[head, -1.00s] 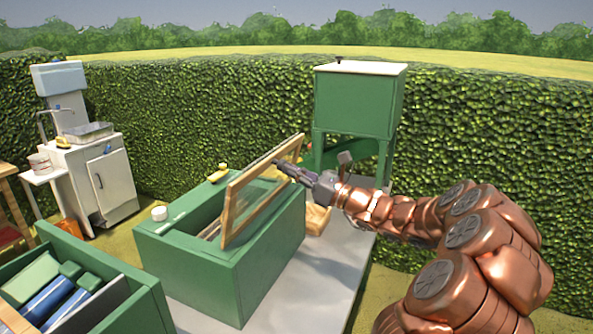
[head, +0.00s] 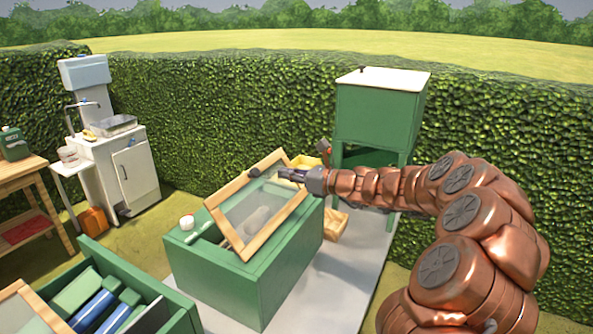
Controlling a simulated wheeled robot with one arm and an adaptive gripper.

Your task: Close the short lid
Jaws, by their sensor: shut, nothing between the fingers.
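A wooden-framed lid with a clear pane (head: 217,190) is tilted low over a green box (head: 215,275). Its left edge stands raised above the box opening, which partly shows at the left end. My gripper (head: 284,174) is shut and empty at the lid's upper right, by the far corner of the frame. I cannot tell whether its fingertips touch the wood.
A second green box (head: 175,300) with blue items and another wooden frame (head: 22,310) is at the lower left. A green cabinet (head: 377,120) stands behind. A sink unit (head: 130,165) is at the back left.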

